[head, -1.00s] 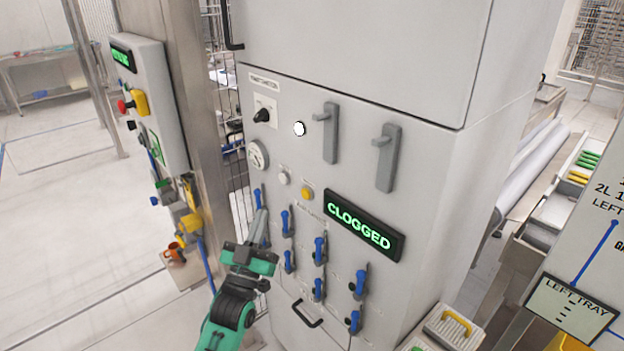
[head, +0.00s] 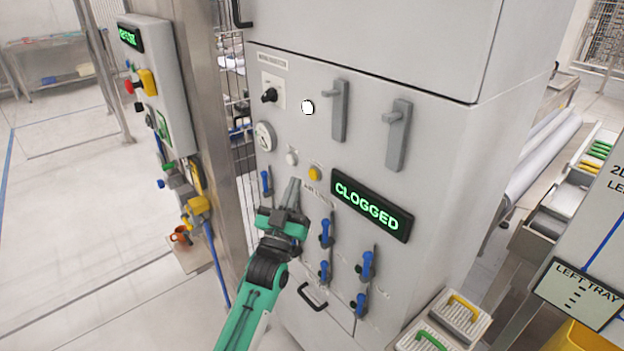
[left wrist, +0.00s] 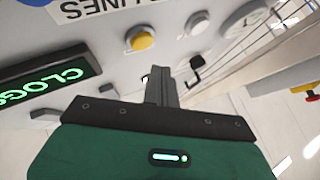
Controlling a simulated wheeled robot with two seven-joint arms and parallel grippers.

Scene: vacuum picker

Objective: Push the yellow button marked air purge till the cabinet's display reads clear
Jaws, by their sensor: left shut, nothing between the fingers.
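The grey cabinet (head: 436,215) carries a dark display (head: 372,205) that reads CLOGGED in green. The yellow button (head: 315,174) is on the cabinet front, left of and above the display; it also shows in the left wrist view (left wrist: 142,40). Its label is too small to read. My left gripper (head: 293,182) is shut and empty, its fingertips left of and slightly below the yellow button in the head view. In the left wrist view its fingers (left wrist: 159,72) end apart from the button. My right gripper is not in view.
A white button (head: 291,158) sits just left of the yellow one. A gauge (head: 264,136), a black knob (head: 269,95) and several blue-handled valves (head: 326,233) are also on the cabinet front. A steel post stands to the left, with a control box (head: 160,85).

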